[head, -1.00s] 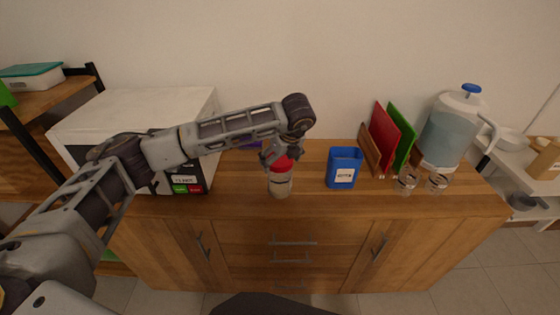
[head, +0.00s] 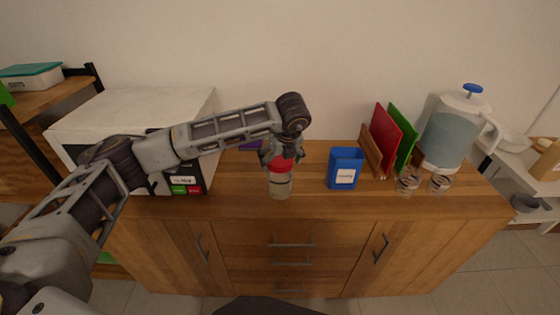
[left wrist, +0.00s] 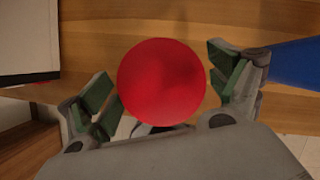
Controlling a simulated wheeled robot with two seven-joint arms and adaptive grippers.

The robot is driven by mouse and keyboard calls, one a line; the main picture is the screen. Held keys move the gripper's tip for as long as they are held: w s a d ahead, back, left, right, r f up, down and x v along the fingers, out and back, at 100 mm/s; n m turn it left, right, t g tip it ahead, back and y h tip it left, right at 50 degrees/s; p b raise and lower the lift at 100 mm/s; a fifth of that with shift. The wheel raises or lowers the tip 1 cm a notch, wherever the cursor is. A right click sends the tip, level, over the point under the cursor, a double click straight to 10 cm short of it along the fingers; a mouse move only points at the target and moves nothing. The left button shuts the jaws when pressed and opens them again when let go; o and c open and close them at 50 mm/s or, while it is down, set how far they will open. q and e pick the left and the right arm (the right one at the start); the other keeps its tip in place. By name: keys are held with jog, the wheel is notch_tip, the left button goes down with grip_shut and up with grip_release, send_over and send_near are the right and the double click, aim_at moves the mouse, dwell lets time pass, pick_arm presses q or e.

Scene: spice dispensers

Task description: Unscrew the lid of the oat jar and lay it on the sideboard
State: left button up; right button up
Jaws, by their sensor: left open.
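The oat jar (head: 279,188) is a clear jar standing upright on the sideboard (head: 235,205). Its red lid (head: 280,165) sits on top of it, and the lid's round top fills the middle of the left wrist view (left wrist: 161,82). My left gripper (head: 281,158) comes down over the lid from above. It is open, with one green-padded finger on each side of the lid in the left wrist view (left wrist: 160,88). A gap shows between the right finger and the lid; the left finger is also apart from it. My right gripper is not in view.
A blue container (head: 344,169) stands right of the jar. A white microwave-like box (head: 130,115) is at the left. Red and green boards (head: 385,135), glasses (head: 408,181) and a water dispenser (head: 455,130) are at the right. Bare sideboard lies between jar and blue container.

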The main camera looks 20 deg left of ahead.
pick_arm(q)
jog(key=shift+m+h+b, duration=0.3)
jog(key=shift+m+b, duration=0.1)
jog(key=shift+m, duration=0.1)
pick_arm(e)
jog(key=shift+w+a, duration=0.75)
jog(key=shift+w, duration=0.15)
pick_arm(q)
jog(key=shift+m+t+b, duration=0.3)
jog(key=shift+m+b, duration=0.1)
jog(key=shift+m, duration=0.2)
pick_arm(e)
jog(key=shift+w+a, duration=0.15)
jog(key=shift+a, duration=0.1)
pick_arm(q)
jog(key=shift+m+h+b, duration=0.4)
jog(key=shift+m+b, duration=0.1)
jog(key=shift+m, duration=0.1)
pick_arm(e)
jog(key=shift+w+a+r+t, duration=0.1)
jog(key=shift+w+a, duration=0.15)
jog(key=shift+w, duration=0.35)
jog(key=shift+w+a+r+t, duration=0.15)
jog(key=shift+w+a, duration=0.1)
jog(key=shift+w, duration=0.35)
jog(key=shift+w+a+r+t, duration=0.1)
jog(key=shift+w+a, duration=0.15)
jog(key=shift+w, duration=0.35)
